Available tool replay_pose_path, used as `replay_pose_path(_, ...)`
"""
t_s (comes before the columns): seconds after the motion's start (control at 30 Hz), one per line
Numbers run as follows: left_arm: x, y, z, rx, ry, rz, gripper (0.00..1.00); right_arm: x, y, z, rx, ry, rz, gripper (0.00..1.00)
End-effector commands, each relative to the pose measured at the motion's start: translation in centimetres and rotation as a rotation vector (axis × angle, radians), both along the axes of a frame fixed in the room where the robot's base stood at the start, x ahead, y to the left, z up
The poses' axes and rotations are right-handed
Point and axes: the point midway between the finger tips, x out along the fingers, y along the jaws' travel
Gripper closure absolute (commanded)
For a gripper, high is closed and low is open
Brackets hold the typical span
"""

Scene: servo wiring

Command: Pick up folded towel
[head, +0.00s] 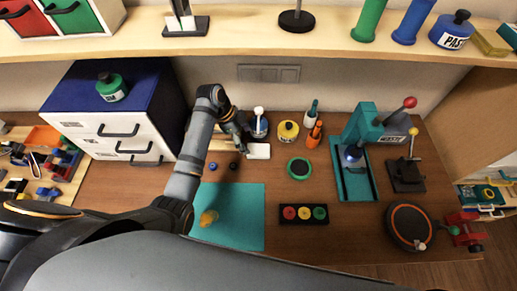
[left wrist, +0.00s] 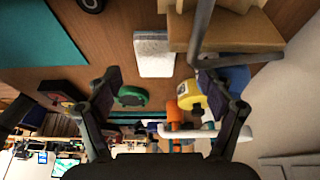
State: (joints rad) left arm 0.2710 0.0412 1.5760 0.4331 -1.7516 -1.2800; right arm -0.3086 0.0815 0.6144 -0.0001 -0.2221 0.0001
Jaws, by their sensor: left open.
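A small white folded towel (head: 258,151) lies on the brown bench, just behind the teal mat. It also shows in the left wrist view (left wrist: 153,54) as a pale textured block, lying beyond the fingertips and between their lines. My left gripper (head: 238,142) is above the bench, just left of the towel in the head view, and appears apart from it. In the left wrist view its fingers (left wrist: 160,82) are spread with nothing between them. My right gripper is not in view.
Close by stand a white-topped bottle (head: 259,124), a yellow pot (head: 288,131) and an orange bottle (head: 314,134). A green disc (head: 299,169) lies to the right. The teal mat (head: 240,222) holds a small yellow object (head: 208,218). A drawer cabinet (head: 125,130) stands left.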

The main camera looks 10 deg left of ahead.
Motion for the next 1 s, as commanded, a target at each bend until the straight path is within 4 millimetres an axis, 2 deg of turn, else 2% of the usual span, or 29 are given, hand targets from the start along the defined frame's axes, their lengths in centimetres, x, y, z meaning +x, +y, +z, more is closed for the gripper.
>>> replay_pose_path(0.23, -0.1, -0.5, -1.0, 0.0, 0.002, -0.001, 0.19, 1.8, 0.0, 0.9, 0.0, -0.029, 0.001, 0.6)
replay_pose_path(0.37, -0.6, -1.3, -3.0, -0.001, 0.005, -0.001, 0.19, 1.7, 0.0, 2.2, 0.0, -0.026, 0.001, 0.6)
replay_pose_path(0.5, -0.4, -2.0, -4.9, 0.0, 0.0, -0.001, 0.19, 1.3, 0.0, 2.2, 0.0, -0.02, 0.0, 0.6)
replay_pose_path(0.77, -0.3, -2.1, -5.4, 0.001, -0.001, -0.001, 0.19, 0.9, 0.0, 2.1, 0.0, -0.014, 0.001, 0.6)
replay_pose_path(1.0, -0.3, -2.1, -5.4, 0.001, -0.001, -0.001, 0.52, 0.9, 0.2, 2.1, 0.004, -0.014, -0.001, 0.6)
